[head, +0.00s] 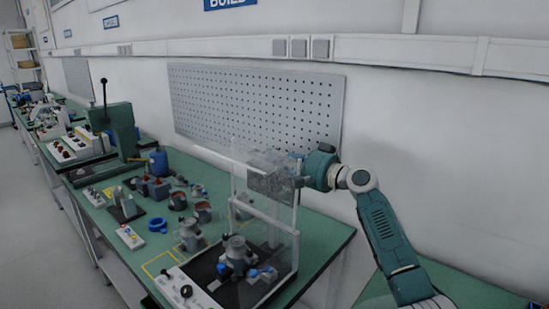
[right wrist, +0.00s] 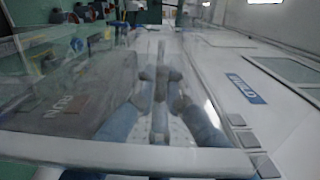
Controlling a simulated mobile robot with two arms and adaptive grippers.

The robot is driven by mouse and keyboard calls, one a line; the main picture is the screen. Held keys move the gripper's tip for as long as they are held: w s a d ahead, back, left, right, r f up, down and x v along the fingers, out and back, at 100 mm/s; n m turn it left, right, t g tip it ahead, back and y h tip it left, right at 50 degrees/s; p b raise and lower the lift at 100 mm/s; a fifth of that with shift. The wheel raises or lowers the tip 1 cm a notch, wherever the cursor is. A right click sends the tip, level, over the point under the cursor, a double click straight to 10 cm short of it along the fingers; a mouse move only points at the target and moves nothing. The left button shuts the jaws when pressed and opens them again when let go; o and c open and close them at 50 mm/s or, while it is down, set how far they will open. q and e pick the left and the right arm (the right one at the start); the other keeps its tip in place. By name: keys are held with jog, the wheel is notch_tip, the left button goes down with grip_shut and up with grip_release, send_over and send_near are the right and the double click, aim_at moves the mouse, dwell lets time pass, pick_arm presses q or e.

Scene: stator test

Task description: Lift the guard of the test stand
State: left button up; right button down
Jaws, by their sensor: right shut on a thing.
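The test stand (head: 225,293) is at the front of the green bench in the head view, with a dark bed and a pale control panel. A metal stator unit (head: 237,252) stands upright on the bed. The clear guard (head: 283,235), with pale edges, rises above the bed. My right gripper (head: 258,180) is at the guard's upper part, partly seen through the clear panel. In the right wrist view, its fingers (right wrist: 160,78) are closed together on the guard's bar, seen through the clear sheet (right wrist: 60,135). My left gripper is in neither view.
A blue ring (head: 157,225), several motor parts and a green press (head: 118,130) stand farther left on the bench. A pegboard (head: 255,108) is on the wall behind. The bench's right end beside the stand is mostly clear.

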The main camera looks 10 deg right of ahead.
jog(key=c, duration=1.8)
grip_release()
jog(key=shift+f, duration=0.1)
jog(key=shift+c, duration=0.2)
jog(key=v, duration=1.2)
